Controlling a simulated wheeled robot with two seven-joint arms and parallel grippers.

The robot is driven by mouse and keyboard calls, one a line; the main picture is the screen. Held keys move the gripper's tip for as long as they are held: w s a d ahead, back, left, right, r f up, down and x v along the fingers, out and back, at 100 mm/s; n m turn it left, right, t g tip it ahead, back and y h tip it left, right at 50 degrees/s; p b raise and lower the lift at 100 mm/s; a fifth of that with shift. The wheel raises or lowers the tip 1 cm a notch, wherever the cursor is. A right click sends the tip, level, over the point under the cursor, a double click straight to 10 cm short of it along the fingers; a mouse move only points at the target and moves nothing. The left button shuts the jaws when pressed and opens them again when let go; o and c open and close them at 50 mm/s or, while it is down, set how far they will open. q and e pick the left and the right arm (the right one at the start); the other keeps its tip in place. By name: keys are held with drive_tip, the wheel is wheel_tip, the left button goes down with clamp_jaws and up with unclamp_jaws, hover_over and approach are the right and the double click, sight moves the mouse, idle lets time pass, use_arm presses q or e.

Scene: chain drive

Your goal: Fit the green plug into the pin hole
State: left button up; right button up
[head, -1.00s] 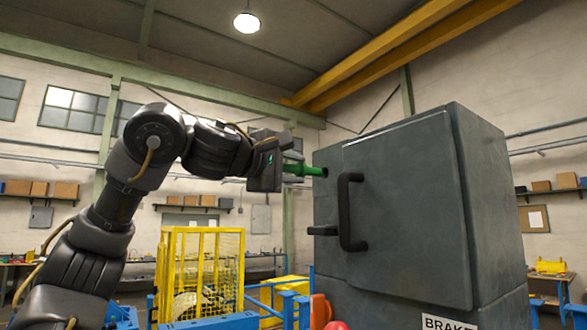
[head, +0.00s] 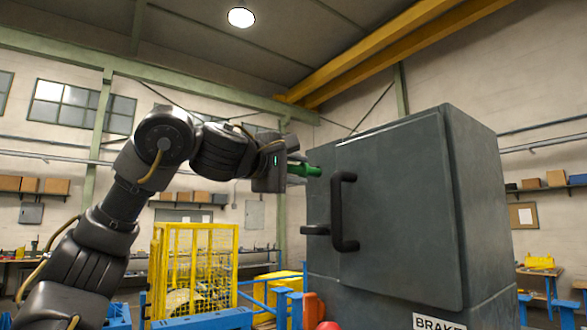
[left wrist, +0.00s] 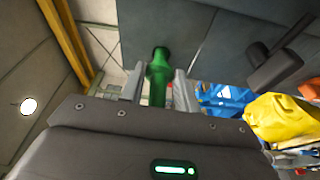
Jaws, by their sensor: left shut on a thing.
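The green plug (head: 304,170) is held by my left gripper (head: 289,167), level with the upper left of the grey cabinet's front (head: 400,190). My left gripper is shut on it, with a finger on each side in the left wrist view (left wrist: 158,88). The plug (left wrist: 157,72) points at the cabinet face (left wrist: 200,35). Its far end overlaps the narrow strip left of the door, with a dark end there. The pin hole is not clearly visible behind the plug; I cannot tell how deep the tip sits. My right gripper is not in view.
A black door handle (head: 343,212) sticks out of the cabinet, right of and below the plug. A yellow mesh cage (head: 195,265) and blue rails (head: 288,303) stand at the lower left.

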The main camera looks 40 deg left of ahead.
sight(306, 171)
use_arm(q)
drive_tip(key=shift+w+d, duration=0.25)
drive_tip(key=shift+w, duration=0.6)
drive_tip(key=shift+w+d, duration=0.25)
drive_tip(key=shift+w, duration=0.55)
drive_tip(key=shift+r, duration=0.1)
drive_tip(key=o, duration=1.1)
drive_tip(key=shift+s+d+f+b, duration=0.1)
drive_tip(key=shift+s+f+b, duration=0.15)
drive_tip(key=shift+b, duration=0.1)
drive_tip(key=s+b, duration=0.4)
drive_tip(key=s, duration=0.6)
drive_tip(key=shift+s+a+b, duration=0.15)
drive_tip(key=shift+a+b, duration=0.05)
drive_tip(key=shift+b, duration=0.2)
drive_tip(key=shift+r, duration=0.15)
